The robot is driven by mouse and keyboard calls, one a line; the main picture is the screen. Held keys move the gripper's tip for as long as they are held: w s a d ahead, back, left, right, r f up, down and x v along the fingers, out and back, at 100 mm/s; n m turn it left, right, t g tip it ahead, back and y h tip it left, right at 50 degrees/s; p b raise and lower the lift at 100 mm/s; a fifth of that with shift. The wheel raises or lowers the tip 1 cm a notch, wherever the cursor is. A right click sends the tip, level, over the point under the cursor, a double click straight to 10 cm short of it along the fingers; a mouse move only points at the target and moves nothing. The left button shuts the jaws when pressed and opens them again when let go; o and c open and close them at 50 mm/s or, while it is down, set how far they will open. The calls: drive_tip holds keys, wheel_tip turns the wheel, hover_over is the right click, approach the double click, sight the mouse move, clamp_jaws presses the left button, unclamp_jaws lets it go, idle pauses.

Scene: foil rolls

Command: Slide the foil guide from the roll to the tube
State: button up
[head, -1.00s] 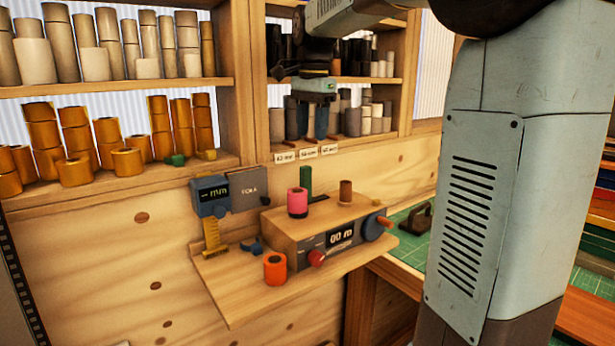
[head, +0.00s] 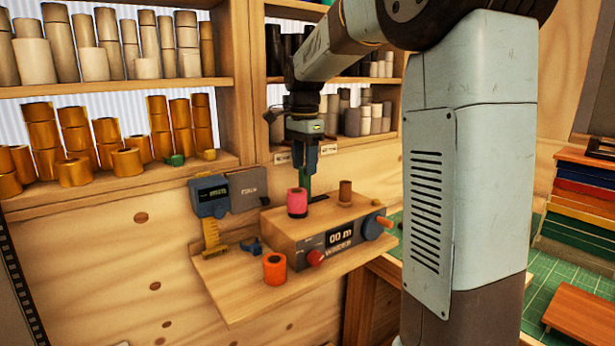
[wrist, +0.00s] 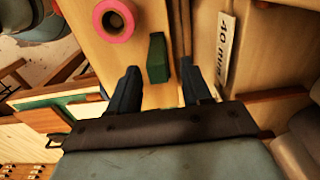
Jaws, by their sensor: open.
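The foil guide, as I take it, is the upright green block (head: 308,185) on the wooden winder box, behind the pink roll (head: 297,202). A small brown tube (head: 346,192) stands upright farther right on the box. My gripper (head: 305,168) points down and hides the block's upper part in the head view. In the wrist view my gripper (wrist: 159,72) is open and empty, with the green block (wrist: 157,58) showing between and just beyond the fingertips. The pink roll (wrist: 114,20) lies to its upper left there. I cannot make out the brown tube in that view.
An orange roll (head: 274,269) stands on the wooden ledge (head: 225,285) in front of the winder box (head: 290,233). Shelves with several rolls rise behind my gripper. A green cutting mat (head: 570,255) lies at right.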

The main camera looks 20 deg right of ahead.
sight(304, 175)
drive_tip(key=shift+f, duration=2)
drive_tip(key=shift+r, duration=0.1)
clamp_jaws()
